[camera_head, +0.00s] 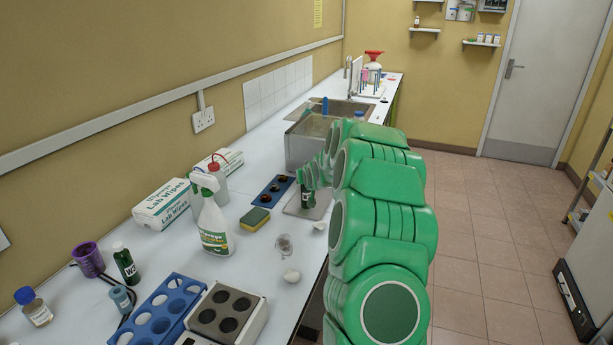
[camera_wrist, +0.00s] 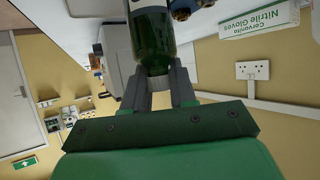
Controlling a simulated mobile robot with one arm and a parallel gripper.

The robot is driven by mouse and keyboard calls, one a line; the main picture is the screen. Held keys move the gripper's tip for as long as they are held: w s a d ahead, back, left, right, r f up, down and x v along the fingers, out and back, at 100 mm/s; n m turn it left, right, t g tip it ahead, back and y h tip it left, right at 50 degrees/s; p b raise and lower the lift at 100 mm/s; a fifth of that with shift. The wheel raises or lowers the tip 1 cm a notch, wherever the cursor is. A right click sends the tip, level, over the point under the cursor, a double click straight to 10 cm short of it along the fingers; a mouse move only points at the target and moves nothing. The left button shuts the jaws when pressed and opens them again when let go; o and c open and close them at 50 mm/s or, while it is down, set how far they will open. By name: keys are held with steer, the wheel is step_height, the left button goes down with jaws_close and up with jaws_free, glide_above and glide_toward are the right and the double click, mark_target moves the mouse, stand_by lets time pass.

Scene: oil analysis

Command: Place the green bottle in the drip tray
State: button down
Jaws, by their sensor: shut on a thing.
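My gripper (camera_wrist: 158,78) is shut on a green bottle (camera_wrist: 150,38), which fills the space between the two fingers in the wrist view. In the head view the held bottle (camera_head: 308,198) shows upright beneath my green arm, over the flat grey drip tray (camera_head: 293,210). I cannot tell whether its base touches the tray. My arm hides part of the tray's right side. A second dark green bottle (camera_head: 126,265) with a white label stands at the front left of the counter, apart from my gripper.
A blue rack with dark round holes (camera_head: 259,199) lies left of the tray, with a yellow-green sponge (camera_head: 255,219) in front. A metal box (camera_head: 297,152) stands behind. A spray bottle (camera_head: 214,229), a glass piece (camera_head: 284,245) and a white lump (camera_head: 292,276) stand nearer.

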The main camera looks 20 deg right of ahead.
steer(key=shift+f, duration=0.1)
steer(key=c, duration=0.9)
jaws_free()
steer(key=shift+s, duration=0.1)
steer(key=shift+s+r, duration=0.4)
steer(key=v, duration=1.1)
steer(key=shift+a, duration=0.15)
